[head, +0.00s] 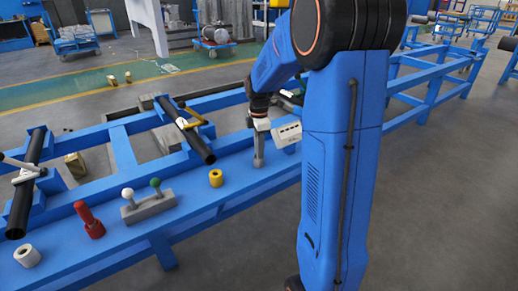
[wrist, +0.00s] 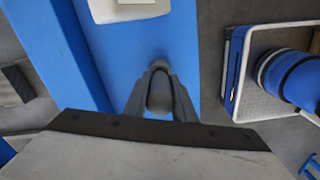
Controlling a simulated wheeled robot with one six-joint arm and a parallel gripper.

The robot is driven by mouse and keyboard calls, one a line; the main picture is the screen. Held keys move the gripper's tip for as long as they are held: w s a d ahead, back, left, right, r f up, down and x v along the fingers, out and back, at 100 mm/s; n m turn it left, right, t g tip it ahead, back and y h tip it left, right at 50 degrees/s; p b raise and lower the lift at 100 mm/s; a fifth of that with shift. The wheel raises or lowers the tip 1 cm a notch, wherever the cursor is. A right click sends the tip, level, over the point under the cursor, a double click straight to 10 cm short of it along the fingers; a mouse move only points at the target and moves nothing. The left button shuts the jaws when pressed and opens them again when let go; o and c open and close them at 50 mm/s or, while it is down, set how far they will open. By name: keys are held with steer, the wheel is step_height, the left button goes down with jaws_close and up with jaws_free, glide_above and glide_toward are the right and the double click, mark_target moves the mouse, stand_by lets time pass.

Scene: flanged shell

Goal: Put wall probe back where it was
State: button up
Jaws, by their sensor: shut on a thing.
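My gripper (head: 258,150) is low over the blue front beam, right of the yellow ring. In the wrist view my gripper (wrist: 160,100) is shut on a grey, round-topped thing, which I take to be the wall probe (wrist: 160,97). In the head view the grey probe (head: 258,161) points down, its lower end at or just above the beam; contact is unclear. A grey block (head: 150,208) further left holds a white-balled piece (head: 128,194) and a green-balled piece (head: 155,184) upright.
The blue beam (head: 200,206) also carries a yellow ring (head: 216,178), a red stepped piece (head: 90,222) and a white ring (head: 28,256). Black pipes (head: 186,130) with clamps lie across the frame behind. Bare beam lies between the yellow ring and my gripper.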

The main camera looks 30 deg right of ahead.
steer(key=o, duration=1.1)
steer(key=shift+f, duration=0.1)
steer(key=shift+c, duration=0.2)
